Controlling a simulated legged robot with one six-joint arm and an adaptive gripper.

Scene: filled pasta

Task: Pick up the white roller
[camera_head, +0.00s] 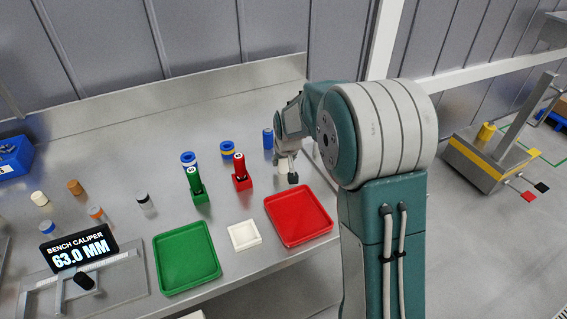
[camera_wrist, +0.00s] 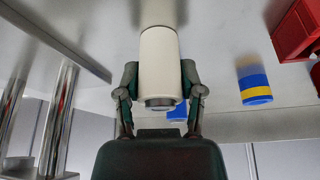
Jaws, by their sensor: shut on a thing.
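A white roller (camera_wrist: 160,62) with a dark grey end fills the middle of the wrist view, between my gripper's two fingers. My gripper (camera_wrist: 159,85) is shut on it, one finger on each side. In the head view my gripper (camera_head: 285,167) is over the bench, right of the red post and behind the red tray. There the roller is mostly hidden by the gripper and too small to tell clearly. I cannot tell whether the roller touches the bench.
A blue cylinder (camera_head: 268,138) stands close behind my gripper. A blue-and-yellow cylinder (camera_head: 228,150), red post (camera_head: 241,173) and green post (camera_head: 195,183) stand left. A red tray (camera_head: 328,232), white tray (camera_head: 258,240) and green tray (camera_head: 215,275) lie in front. A caliper display (camera_head: 78,248) is far left.

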